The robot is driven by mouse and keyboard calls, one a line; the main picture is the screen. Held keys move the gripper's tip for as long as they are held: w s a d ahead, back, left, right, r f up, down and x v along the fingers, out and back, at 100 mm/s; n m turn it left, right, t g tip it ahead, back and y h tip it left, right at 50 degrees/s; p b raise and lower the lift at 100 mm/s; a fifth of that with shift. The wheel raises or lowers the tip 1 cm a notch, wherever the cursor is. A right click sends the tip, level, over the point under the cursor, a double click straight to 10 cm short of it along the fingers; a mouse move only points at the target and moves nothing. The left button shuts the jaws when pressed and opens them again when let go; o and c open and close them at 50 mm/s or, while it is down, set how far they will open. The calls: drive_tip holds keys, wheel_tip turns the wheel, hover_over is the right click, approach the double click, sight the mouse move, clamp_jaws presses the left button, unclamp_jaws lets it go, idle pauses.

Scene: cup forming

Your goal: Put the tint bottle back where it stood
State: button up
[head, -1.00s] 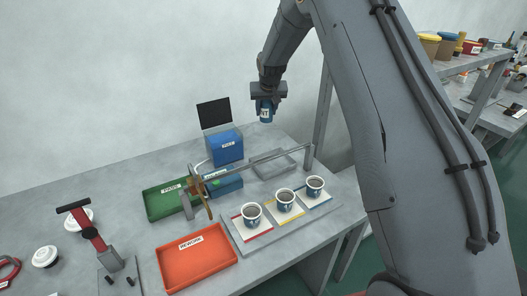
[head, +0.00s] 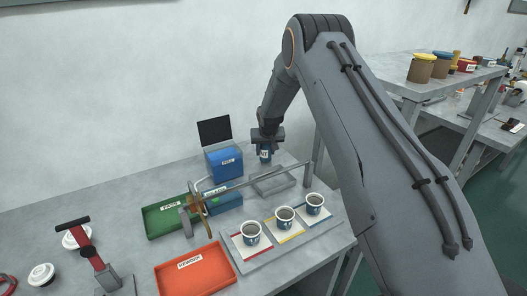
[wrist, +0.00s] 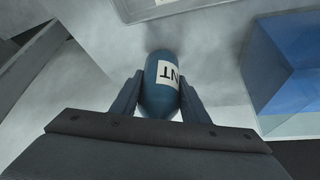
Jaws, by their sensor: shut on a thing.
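The tint bottle is a small blue bottle (head: 264,155) with a white label; in the wrist view the label on the bottle (wrist: 161,84) shows the letters "NT". My gripper (head: 265,144) is shut on it, with one finger on each side, in the wrist view too (wrist: 160,98). The bottle is over the back of the bench, behind the grey tray and right of the blue bin. I cannot tell whether its base touches the bench. No mark for its standing place can be made out.
A blue bin (head: 226,164) stands left of the bottle, with a dark panel (head: 214,131) behind. A grey tray (head: 272,180) lies in front. Several things stand nearer: three cups on a board (head: 253,251), a green tray (head: 163,222) and an orange tray (head: 193,271).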

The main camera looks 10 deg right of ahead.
drive_tip(key=shift+f, duration=0.4)
drive_tip(key=shift+f, duration=0.2)
drive_tip(key=o, duration=1.5)
